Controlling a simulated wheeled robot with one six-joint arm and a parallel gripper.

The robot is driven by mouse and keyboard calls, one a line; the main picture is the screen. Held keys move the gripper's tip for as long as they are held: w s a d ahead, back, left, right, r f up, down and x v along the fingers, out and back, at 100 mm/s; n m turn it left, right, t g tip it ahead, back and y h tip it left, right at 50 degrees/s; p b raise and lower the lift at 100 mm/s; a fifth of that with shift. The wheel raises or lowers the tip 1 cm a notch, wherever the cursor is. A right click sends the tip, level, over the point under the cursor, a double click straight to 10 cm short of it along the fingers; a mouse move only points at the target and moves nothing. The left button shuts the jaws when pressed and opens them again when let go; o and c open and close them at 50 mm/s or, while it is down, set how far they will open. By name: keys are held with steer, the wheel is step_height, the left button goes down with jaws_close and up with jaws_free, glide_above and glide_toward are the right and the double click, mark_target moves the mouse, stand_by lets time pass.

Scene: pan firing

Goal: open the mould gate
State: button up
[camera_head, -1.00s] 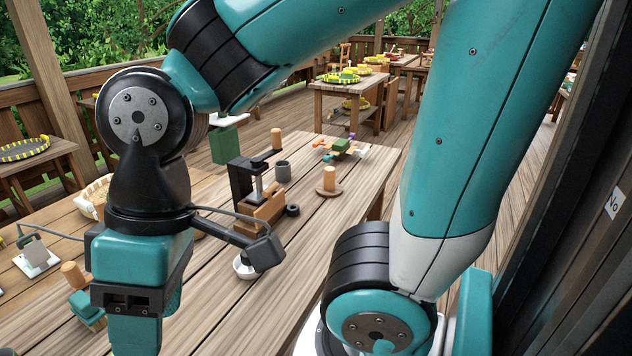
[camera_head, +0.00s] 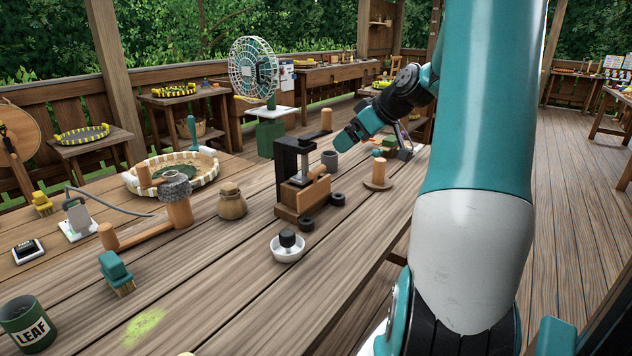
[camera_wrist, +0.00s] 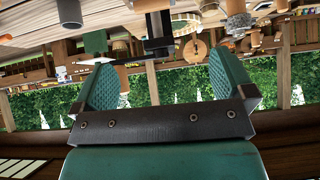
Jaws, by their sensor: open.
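A press-like mould (camera_head: 287,162) with a black upright frame and a wooden base block (camera_head: 302,202) stands on the near table. A wooden bar slants across its front; I cannot tell which part is the gate. My gripper (camera_head: 347,140) is above and just right of the mould in the head view, apart from it as far as I can see. It is open and empty. In the wrist view, which is upside down, its two teal fingers (camera_wrist: 155,85) are wide apart. A black upright part (camera_wrist: 158,28) shows beyond them, near the top.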

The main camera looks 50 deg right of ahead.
mark_target(319, 169)
steer(key=x, duration=0.5)
steer(key=d+x, duration=0.1)
steer(key=x, duration=0.5)
steer(key=p+x, duration=0.1)
steer(key=x, duration=0.5)
steer(key=shift+s+d+f, duration=0.15)
steer(key=shift+d+f, duration=0.05)
steer(key=shift+f, duration=0.05)
